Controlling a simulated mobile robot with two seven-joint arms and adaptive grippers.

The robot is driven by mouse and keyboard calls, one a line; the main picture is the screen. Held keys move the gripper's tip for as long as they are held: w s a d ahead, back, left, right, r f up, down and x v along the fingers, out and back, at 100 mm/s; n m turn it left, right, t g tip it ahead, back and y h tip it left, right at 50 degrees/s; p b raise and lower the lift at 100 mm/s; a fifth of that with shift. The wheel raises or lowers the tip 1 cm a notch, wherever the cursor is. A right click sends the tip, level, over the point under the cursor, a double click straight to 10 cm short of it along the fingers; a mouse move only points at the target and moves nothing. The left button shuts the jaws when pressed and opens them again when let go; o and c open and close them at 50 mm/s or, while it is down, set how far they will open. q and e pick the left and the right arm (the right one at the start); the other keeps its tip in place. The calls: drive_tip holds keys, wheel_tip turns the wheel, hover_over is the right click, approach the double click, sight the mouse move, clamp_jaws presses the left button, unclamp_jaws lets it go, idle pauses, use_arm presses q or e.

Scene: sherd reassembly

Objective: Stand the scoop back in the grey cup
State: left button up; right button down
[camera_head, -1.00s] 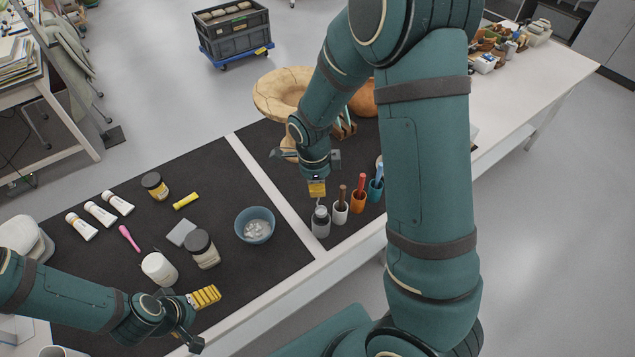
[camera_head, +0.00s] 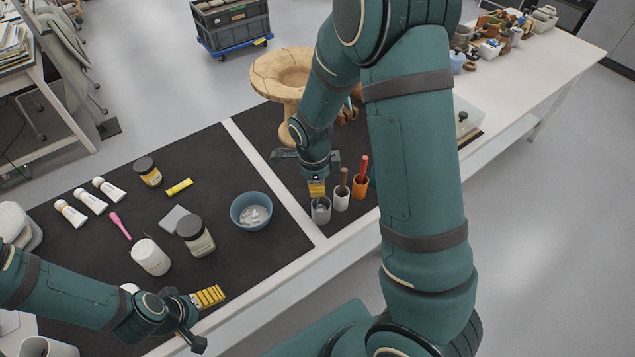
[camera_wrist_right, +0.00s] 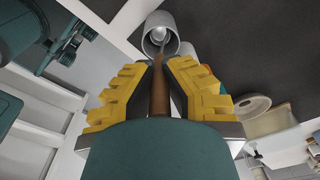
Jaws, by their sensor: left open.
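The grey cup (camera_head: 320,214) stands upright on the dark mat, leftmost in a row of cups near the front edge. It also shows at the top of the right wrist view (camera_wrist_right: 149,22). My right gripper (camera_head: 317,190) is just above this cup. In the wrist view its yellow fingers (camera_wrist_right: 160,68) are closed around the brown handle of the scoop (camera_wrist_right: 160,92). The scoop's silvery head lies within the cup's mouth; whether it touches the bottom is hidden. My left gripper (camera_head: 206,318) is open and empty over the near left table edge.
A white cup (camera_head: 341,199) with a brown handle and an orange cup (camera_head: 360,188) with a red handle stand close right of the grey cup. A blue bowl (camera_head: 251,211) is to the left. A wooden stand (camera_head: 283,75) rises behind.

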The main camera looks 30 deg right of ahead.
drive_tip(key=shift+f, duration=0.5)
drive_tip(key=c, duration=1.1)
unclamp_jaws()
drive_tip(key=shift+o, duration=0.2)
drive_tip(key=shift+r, duration=0.1)
drive_tip(key=r, duration=1.2)
drive_tip(key=shift+w+a, duration=0.2)
drive_tip(key=shift+a, duration=0.2)
drive_tip(key=shift+f, duration=0.1)
